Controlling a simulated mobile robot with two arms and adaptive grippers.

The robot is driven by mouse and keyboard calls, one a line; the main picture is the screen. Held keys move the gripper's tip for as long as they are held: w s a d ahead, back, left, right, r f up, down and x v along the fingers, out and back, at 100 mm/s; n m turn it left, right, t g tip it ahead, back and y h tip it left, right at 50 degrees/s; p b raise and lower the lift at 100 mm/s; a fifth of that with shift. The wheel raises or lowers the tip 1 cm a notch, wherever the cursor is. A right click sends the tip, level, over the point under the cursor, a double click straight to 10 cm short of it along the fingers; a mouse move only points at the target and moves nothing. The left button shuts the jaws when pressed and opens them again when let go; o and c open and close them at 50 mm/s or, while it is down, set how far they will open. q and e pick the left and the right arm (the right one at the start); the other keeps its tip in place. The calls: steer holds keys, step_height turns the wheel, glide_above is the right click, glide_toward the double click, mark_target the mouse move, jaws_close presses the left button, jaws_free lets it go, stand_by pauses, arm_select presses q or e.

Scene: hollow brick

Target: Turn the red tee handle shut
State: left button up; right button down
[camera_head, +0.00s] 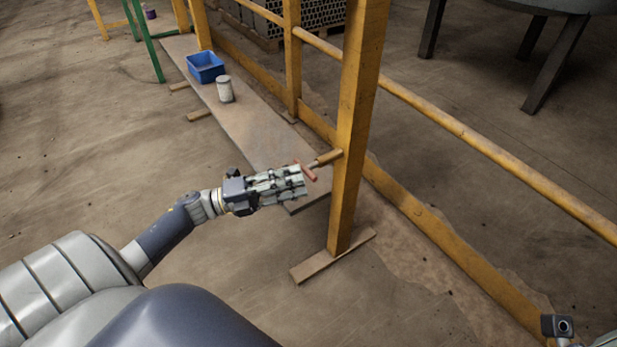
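The red tee handle (309,173) is a small red bar on the end of a short brass-coloured stem (326,158), which sticks out leftward from a thick yellow post. My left gripper (302,182) comes in from the left and points at the handle. Its two fingers look spread apart, with the tips close to the handle's left and lower side. I cannot tell whether they touch it. My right gripper is not in view; only a small part of what seems my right arm shows at the bottom right corner.
The yellow post (357,120) and railing (480,145) stand right of the handle. A low plank (255,125) behind the gripper carries a blue bin (205,67) and a pale can (225,89). The floor at left is mostly clear.

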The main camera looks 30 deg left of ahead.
arm_select(q)
steer(key=v, duration=0.7)
stand_by(0.3)
